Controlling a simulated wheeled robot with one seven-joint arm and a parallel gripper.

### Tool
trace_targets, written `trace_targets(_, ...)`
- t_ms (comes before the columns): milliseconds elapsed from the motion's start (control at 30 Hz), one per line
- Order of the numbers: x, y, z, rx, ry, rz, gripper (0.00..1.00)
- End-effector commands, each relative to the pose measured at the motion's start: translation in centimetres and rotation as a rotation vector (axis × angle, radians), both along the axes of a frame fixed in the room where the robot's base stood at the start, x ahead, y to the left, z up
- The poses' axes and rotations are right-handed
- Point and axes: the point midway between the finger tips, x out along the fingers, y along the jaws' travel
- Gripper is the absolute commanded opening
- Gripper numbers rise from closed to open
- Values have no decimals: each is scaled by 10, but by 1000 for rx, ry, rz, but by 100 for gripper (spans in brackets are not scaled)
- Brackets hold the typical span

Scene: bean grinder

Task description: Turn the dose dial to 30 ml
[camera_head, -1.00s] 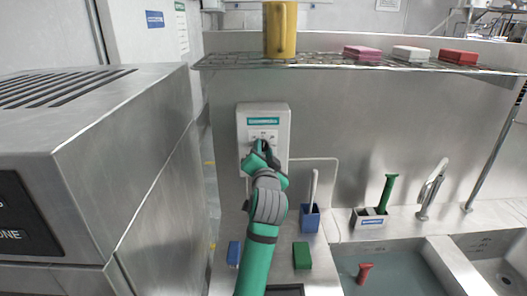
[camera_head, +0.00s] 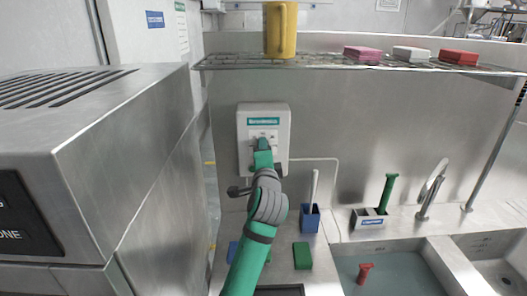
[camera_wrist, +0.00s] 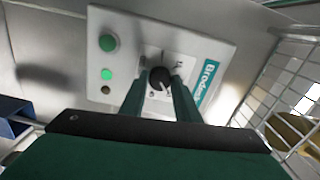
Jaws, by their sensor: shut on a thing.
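The white dispenser box (camera_head: 282,130) with a teal label is on the steel wall; it also shows in the wrist view (camera_wrist: 135,30). Its black dose dial (camera_wrist: 160,77) sits on a pale scale panel in the wrist view. My gripper (camera_head: 263,146) is at the front of the box and hides the dial in the head view. In the wrist view my two green fingers (camera_wrist: 160,90) are closed around the dial, one on each side. The scale marks are too small to read, so I cannot tell the setting.
Green buttons (camera_wrist: 108,43) are on the box beside the dial. A wire shelf (camera_head: 330,64) above holds a yellow jug (camera_head: 281,30) and several coloured blocks. Below are a blue holder (camera_head: 309,219), a green block (camera_head: 302,256) and sinks on the right. A large steel machine (camera_head: 110,150) fills the left.

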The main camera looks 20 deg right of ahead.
Motion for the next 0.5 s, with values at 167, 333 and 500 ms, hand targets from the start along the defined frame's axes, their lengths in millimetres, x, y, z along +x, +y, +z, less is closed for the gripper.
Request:
trace_targets(167, -1, -2, -1, 26, -7, -3, 7)
trace_targets(333, -1, -2, -1, 32, -7, -3, 7)
trace_targets(500, -1, -2, -1, 31, -7, -4, 7)
